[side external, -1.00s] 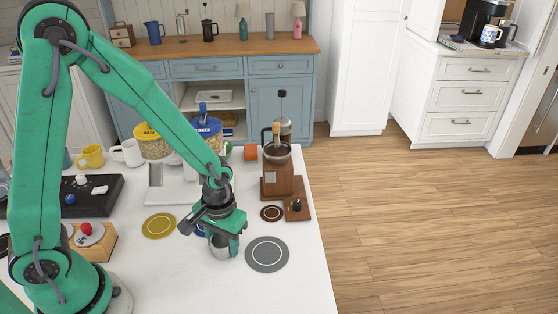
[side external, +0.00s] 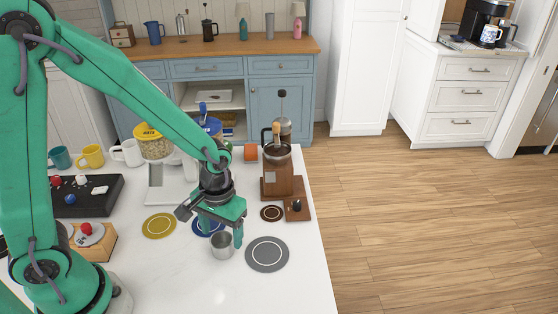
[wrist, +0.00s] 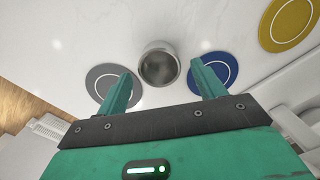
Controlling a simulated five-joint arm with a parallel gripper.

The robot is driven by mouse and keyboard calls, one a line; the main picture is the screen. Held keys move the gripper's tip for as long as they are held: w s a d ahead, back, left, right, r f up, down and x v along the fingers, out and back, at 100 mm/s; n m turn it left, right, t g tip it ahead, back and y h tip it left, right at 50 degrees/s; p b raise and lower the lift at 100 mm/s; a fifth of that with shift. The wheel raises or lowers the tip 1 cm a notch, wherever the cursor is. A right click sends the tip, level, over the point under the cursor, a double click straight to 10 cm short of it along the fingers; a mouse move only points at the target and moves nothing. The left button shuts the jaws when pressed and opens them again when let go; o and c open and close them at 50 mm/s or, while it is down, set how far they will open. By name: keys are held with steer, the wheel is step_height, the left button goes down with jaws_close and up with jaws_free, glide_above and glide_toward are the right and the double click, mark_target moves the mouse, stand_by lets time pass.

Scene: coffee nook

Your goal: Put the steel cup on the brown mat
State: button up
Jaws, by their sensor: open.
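The steel cup (side external: 222,246) stands upright on the white counter, between the blue mat and the grey mat. The brown mat (side external: 271,213), small and round with a pale ring, lies bare behind and to the right of the cup, beside the wooden coffee grinder. My gripper (side external: 213,229) is open and empty, just above and behind the cup. In the wrist view the cup (wrist: 158,66) shows beyond and between the spread fingertips (wrist: 162,80), its mouth open and apparently empty. The brown mat does not show there.
The grey mat (side external: 267,254) lies right of the cup. The blue mat (side external: 206,230) is partly hidden under my gripper. A yellow mat (side external: 159,225) lies to the left. The wooden grinder (side external: 277,178) stands behind the brown mat.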

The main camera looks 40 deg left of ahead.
steer(key=shift+w+r, duration=0.15)
steer(key=shift+r, duration=1.9)
steer(key=s+a+r+m+t, duration=0.1)
steer(key=s+a+r+t, duration=0.2)
steer(key=r, duration=0.5)
steer(key=s+a+r+m+t, duration=0.1)
steer(key=s+a+r+t, duration=0.2)
steer(key=r, duration=0.5)
steer(key=shift+s+a+r+m, duration=0.35)
steer(key=shift+s+a, duration=0.3)
steer(key=shift+s, duration=0.4)
steer(key=shift+o, duration=0.4)
steer(key=shift+f, duration=0.1)
steer(key=shift+w, duration=0.1)
